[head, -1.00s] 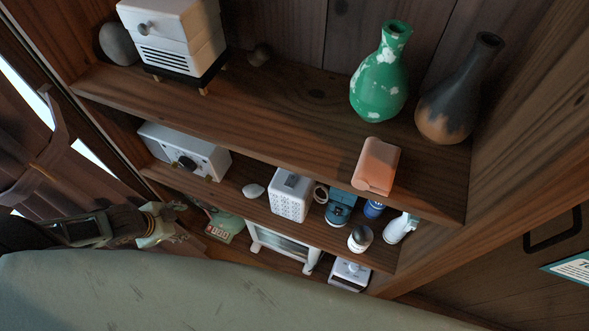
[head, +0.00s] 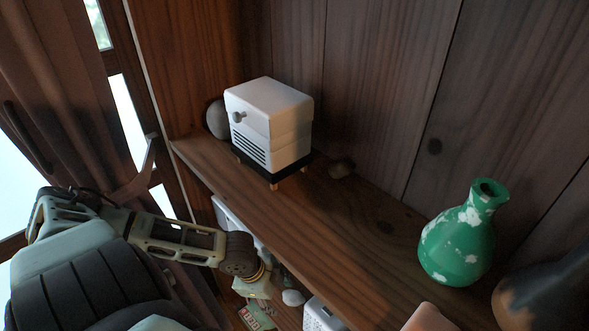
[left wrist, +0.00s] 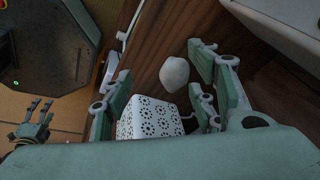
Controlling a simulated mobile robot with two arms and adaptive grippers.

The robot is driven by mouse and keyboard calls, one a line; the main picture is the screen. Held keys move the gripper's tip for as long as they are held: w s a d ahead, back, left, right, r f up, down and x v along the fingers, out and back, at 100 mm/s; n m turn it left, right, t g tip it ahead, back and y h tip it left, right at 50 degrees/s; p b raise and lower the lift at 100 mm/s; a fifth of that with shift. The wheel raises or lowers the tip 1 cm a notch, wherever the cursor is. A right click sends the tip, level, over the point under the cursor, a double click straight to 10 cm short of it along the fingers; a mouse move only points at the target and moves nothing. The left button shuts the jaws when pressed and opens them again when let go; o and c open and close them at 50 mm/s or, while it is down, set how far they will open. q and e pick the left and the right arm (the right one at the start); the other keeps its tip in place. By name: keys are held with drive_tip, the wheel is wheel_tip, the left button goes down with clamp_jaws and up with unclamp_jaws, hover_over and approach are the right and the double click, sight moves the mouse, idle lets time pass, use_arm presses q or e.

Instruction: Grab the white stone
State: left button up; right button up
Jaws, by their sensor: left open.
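The white stone (head: 293,298) is small and smooth and lies on the middle shelf, low in the head view. It also shows in the left wrist view (left wrist: 174,74), in the space between my left fingers and nearer the right-hand one. My left gripper (head: 257,288) is just left of the stone in the head view, partly cut by the shelf scene. Its fingers are spread in the left wrist view (left wrist: 158,80), with nothing gripped. I cannot tell the exact depth to the stone. My right gripper (left wrist: 38,108) shows small at the left of the wrist view, fingers apart, away from the stone.
A white patterned box (left wrist: 152,118) stands close to the stone. The upper shelf (head: 330,235) overhangs this area and carries a white drawer box (head: 270,120), a grey stone (head: 217,118), a brown stone (head: 342,168) and a green vase (head: 458,240).

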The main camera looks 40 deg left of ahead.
sight(292, 298)
use_arm(q)
drive_tip(key=shift+w+d, duration=0.35)
drive_tip(key=shift+w, duration=0.3)
drive_tip(key=shift+w+d, duration=0.35)
drive_tip(key=shift+w, duration=0.3)
drive_tip(key=x, duration=0.5)
drive_tip(key=shift+w+d, duration=0.15)
drive_tip(key=shift+w, duration=0.15)
clamp_jaws()
drive_tip(key=shift+r, duration=0.1)
drive_tip(key=shift+r, duration=0.5)
wheel_tip(292, 298, up, 2)
drive_tip(key=shift+r, duration=0.2)
drive_tip(key=s+a+p, duration=0.1)
drive_tip(key=s, duration=1.7)
drive_tip(key=shift+a, duration=0.25)
